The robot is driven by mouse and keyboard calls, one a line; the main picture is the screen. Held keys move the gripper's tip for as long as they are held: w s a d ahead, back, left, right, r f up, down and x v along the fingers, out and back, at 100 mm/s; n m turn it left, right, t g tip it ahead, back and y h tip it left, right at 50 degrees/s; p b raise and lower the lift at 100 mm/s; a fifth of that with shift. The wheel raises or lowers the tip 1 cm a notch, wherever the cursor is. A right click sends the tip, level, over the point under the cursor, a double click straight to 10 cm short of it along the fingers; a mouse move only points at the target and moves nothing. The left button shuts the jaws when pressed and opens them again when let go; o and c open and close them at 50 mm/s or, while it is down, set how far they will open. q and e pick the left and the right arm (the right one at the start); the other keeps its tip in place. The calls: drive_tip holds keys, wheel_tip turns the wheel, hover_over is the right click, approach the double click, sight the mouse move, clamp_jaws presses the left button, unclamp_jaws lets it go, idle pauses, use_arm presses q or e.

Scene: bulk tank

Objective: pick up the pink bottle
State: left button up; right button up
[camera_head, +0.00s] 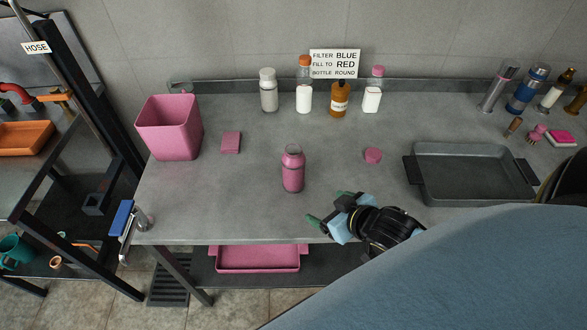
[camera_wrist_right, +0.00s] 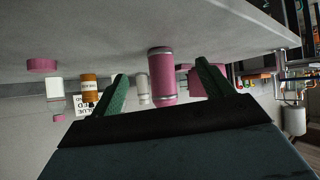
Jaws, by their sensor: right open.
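The pink bottle (camera_head: 293,172) stands upright on the grey table (camera_head: 235,205), near the middle. My right gripper (camera_head: 327,208) is to the right of the bottle and nearer the front edge, apart from it. Its green fingers are spread with nothing between them. The right wrist view is upside down; there the pink bottle (camera_wrist_right: 162,78) appears between the open fingers of the right gripper (camera_wrist_right: 162,72), farther off. My left gripper does not show.
A pink bin (camera_head: 170,128) and pink sponge (camera_head: 231,142) lie left. Several bottles, including a brown one (camera_head: 339,100), stand along the back. Free table surrounds the pink bottle.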

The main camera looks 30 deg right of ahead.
sight(294, 153)
drive_tip(key=w+t+y, duration=0.1)
drive_tip(key=w, duration=0.2)
drive_tip(key=w+t, duration=0.1)
drive_tip(key=w, duration=0.2)
drive_tip(key=w+d+n+y+b, duration=0.1)
drive_tip(key=w, duration=0.2)
drive_tip(key=shift+w+f+t+y, duration=0.25)
drive_tip(key=shift+w+t+y, duration=0.05)
drive_tip(key=shift+w+t, duration=0.1)
drive_tip(key=shift+b+x, duration=0.4)
drive_tip(key=shift+x, duration=2.45)
drive_tip(key=shift+w+r, duration=0.1)
drive_tip(key=shift+r, duration=0.1)
drive_tip(key=c, duration=1.1)
wheel_tip(294, 153, up, 10)
drive_tip(key=shift+r+p, duration=0.1)
drive_tip(key=shift+p, duration=1)
